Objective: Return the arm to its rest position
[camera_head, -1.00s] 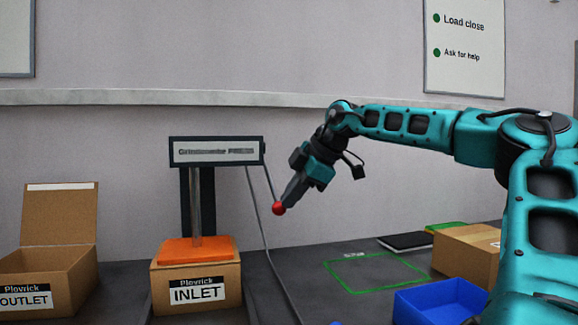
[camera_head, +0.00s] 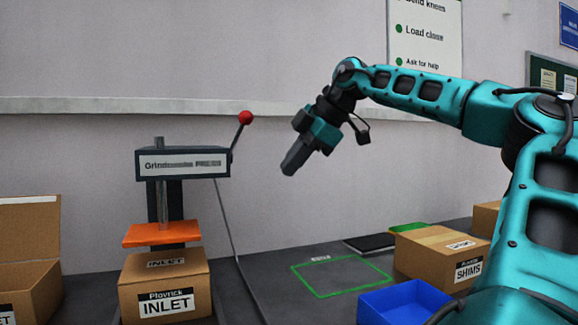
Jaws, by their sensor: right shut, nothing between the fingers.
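My right arm reaches in from the right, and my right gripper (camera_head: 291,168) is shut and empty in the air, right of the press. The press (camera_head: 183,163) has a lever with a red ball knob (camera_head: 246,118), which points up and right, apart from the gripper. Its orange plate (camera_head: 161,234) is raised above the closed INLET box (camera_head: 166,290). My left gripper is not in view.
An open box (camera_head: 30,275) stands at the far left, cut by the frame edge. A green outlined square (camera_head: 342,291) on the table is empty. A blue bin (camera_head: 405,303) and a SHIMS box (camera_head: 442,252) stand at right. A black flat item (camera_head: 369,244) lies behind.

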